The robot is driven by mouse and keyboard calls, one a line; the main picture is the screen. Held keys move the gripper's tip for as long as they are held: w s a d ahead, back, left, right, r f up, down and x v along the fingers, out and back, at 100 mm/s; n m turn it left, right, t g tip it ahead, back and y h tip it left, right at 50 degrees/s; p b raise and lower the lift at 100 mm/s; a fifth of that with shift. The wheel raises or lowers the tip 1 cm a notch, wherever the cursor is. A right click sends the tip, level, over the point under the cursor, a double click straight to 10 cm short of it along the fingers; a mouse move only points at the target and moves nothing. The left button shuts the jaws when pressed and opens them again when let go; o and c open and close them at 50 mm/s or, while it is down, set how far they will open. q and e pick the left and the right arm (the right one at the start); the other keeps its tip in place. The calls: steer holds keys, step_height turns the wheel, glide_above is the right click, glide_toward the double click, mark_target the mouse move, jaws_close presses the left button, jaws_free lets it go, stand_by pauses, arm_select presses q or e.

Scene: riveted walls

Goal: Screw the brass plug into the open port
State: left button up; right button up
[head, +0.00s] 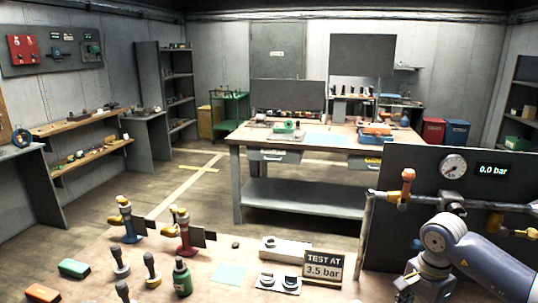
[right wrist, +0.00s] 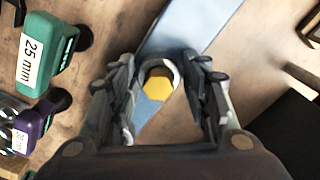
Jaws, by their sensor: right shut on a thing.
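My right arm reaches in at the lower right of the head view, and my right gripper (head: 408,288) is low in front of the test panel (head: 400,215). In the right wrist view, my right gripper (right wrist: 163,85) is shut on a yellow hexagonal piece inside a pale ring, which looks like the brass plug (right wrist: 158,86). The panel carries a round gauge (head: 453,167), a display reading 0.0 bar (head: 494,170) and pipework with a brass-coloured fitting (head: 407,176). I cannot make out the open port; my arm covers part of the panel. My left gripper is not in view.
The near bench holds a "TEST AT 3.5 bar" sign (head: 323,268), a green bottle (head: 182,277), a blue-based valve (head: 128,220), a red-based valve (head: 185,232) and several handled tools. A green block marked 25 mm (right wrist: 45,50) and a purple one (right wrist: 32,125) lie left of my gripper.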

steer(key=m, duration=2.3)
steer(key=shift+d+m, duration=0.3)
steer(key=shift+d, duration=0.05)
steer(key=o, duration=1.3)
steer(key=shift+s+m, duration=0.1)
steer(key=shift+m, duration=0.3)
